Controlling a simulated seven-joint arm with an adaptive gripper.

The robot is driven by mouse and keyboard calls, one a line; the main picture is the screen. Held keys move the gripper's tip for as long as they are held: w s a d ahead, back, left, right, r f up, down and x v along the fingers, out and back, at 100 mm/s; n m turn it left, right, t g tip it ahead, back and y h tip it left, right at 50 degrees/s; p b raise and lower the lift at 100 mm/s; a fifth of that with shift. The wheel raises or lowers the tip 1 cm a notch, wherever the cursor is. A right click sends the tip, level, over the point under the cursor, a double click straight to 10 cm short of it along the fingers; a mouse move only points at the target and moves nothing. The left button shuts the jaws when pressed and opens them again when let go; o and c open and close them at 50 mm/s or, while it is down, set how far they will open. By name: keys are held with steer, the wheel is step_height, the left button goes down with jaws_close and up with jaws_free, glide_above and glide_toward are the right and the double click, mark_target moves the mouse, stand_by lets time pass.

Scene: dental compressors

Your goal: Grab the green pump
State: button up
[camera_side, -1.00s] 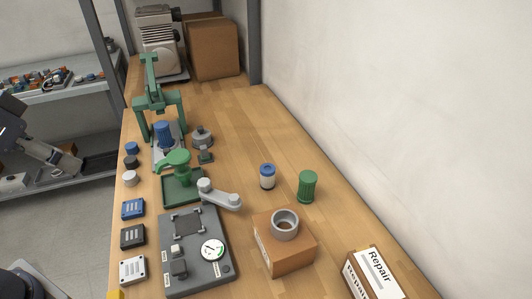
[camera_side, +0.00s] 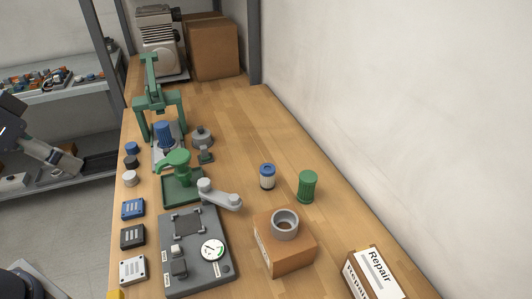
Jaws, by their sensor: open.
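A green ribbed cylinder (camera_side: 308,187) stands upright on the wooden bench, right of the middle; it may be the green pump. A different green piece with a flat spout-like arm (camera_side: 175,162) stands on a green square base (camera_side: 183,188) at the left of the bench. I cannot tell from its shape alone which of the two is called the pump. Nothing touches the green ribbed cylinder. My gripper is not clearly in view.
A blue-and-white cylinder (camera_side: 267,177) stands just left of the green one. In front are a cardboard box (camera_side: 284,254) bearing a grey ring (camera_side: 285,224), and a Repair box (camera_side: 376,275). A grey gauge panel (camera_side: 198,270) and green press frame (camera_side: 152,95) stand left.

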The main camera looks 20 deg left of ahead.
steer(key=w+a+r+n+t, duration=0.1)
steer(key=w+r+n, duration=0.1)
steer(key=w+r, duration=0.35)
steer(key=g, duration=0.2)
glide_above(177, 156)
steer(key=s+d, duration=0.1)
steer(key=s, duration=0.5)
step_height(177, 156, down, 11)
steer(key=shift+y, duration=0.4)
steer(key=x, duration=1)
steer(key=shift+w+d+f, duration=0.1)
steer(key=shift+w+f, duration=0.1)
steer(key=x, duration=0.5)
steer(key=shift+f, duration=0.4)
steer(key=c, duration=1.6)
